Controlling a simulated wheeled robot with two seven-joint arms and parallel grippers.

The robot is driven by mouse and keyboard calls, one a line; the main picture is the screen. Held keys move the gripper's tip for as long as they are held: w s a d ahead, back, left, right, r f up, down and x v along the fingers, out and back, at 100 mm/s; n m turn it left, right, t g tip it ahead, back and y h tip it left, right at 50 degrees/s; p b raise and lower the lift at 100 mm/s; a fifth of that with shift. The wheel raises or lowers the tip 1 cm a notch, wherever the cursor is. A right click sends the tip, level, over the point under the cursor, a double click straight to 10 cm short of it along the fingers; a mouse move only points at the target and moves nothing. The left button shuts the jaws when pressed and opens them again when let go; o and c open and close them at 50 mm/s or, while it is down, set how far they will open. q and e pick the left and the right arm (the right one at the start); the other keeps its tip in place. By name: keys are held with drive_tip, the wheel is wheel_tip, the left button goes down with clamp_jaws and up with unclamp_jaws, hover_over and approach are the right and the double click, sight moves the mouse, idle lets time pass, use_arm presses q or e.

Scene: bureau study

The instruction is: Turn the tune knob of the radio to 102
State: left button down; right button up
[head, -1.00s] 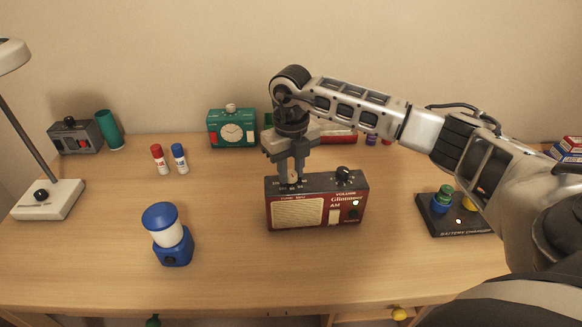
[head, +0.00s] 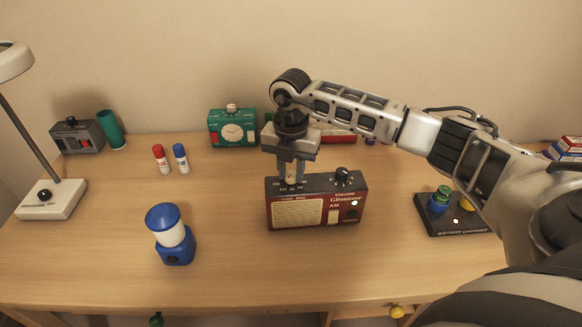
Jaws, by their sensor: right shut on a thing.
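The radio (head: 345,200) is a dark red box with a cream speaker grille and a lit light on its front. It stands in the middle of the desk. Its tune knob (head: 291,176) is pale and sits on the left of the top face. My right gripper (head: 291,178) points straight down from above and is shut on the tune knob, partly hiding it. The scale marks around the knob are too small to read. The black volume knob (head: 343,175) is on the right of the top face, free. My left gripper does not show.
A blue lantern (head: 171,236) stands left of the radio, with red and blue markers (head: 170,158) behind it. A battery charger (head: 440,224) lies to the right. A lamp (head: 50,198) stands at the left. The desk before the radio is clear.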

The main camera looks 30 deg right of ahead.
sight(291, 174)
drive_tip(key=shift+r+m, duration=0.1)
drive_tip(key=shift+m, duration=0.5)
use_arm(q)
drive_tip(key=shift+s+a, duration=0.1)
use_arm(e)
drive_tip(key=o, duration=1)
use_arm(q)
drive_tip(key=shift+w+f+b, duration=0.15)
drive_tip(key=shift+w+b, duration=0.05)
drive_tip(key=shift+b, duration=0.4)
use_arm(e)
wheel_tip(291, 174, up, 16)
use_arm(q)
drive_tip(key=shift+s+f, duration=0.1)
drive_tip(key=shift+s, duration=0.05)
